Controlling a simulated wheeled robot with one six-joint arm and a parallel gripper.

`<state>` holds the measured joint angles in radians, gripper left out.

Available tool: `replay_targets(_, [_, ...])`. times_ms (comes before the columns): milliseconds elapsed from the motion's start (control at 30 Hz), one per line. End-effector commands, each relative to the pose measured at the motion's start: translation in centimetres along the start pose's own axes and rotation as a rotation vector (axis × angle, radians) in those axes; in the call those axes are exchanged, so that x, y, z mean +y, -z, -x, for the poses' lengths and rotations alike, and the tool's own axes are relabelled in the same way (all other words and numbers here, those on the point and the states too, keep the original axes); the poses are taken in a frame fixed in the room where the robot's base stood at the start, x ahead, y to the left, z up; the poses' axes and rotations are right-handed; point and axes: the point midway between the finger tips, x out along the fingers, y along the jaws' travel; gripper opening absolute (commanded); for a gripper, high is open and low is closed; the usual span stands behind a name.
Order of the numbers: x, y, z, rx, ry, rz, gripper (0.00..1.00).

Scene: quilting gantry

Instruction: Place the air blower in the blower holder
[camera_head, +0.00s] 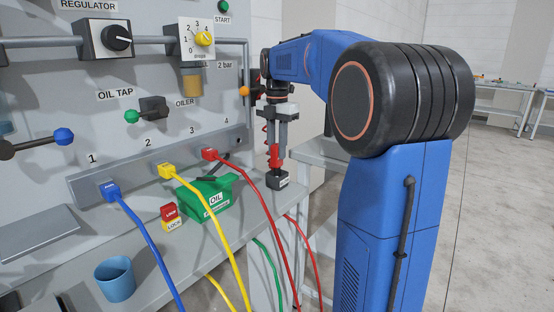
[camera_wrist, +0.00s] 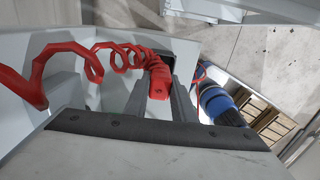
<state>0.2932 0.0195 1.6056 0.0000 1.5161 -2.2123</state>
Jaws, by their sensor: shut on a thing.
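The air blower is a red piece with a red coiled hose. It shows between my gripper's fingers in the wrist view (camera_wrist: 158,82), and its red end shows low between the fingers in the head view (camera_head: 274,160). My gripper (camera_head: 274,158) points down at the far right end of the bench, shut on the blower; the fingers also show in the wrist view (camera_wrist: 159,98). The blower holder looks to be the small black box with a white label (camera_head: 278,181), directly below the fingers. A dark opening shows behind the blower in the wrist view. I cannot tell how deep the blower sits in it.
A green oil can (camera_head: 205,198), a red and yellow lock block (camera_head: 170,217) and a blue cup (camera_head: 115,279) stand on the bench. Blue, yellow and red hoses run from numbered ports over its front edge. The panel with knobs and valves rises close behind.

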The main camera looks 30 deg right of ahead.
Motion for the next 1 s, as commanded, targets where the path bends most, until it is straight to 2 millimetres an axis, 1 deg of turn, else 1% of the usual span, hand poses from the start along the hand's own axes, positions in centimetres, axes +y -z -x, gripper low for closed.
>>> replay_targets(200, [-0.1, 0.0, -2.9, 0.001, 0.002, 0.000, 0.00])
replay_targets(267, [0.0, 0.0, -3.5, 0.001, 0.001, 0.000, 0.00])
replay_targets(667, [0.0, 0.0, -3.9, 0.000, 0.000, 0.000, 0.00])
replay_targets(700, [0.0, 0.0, -3.9, 0.000, 0.000, 0.000, 0.30])
replay_targets(733, [0.0, 0.0, -3.9, 0.000, 0.000, 0.000, 0.38])
replay_targets(767, [0.0, 0.0, -3.9, 0.000, 0.000, 0.000, 0.42])
replay_targets(1000, [0.0, 0.0, -3.9, 0.000, 0.000, 0.000, 0.42])
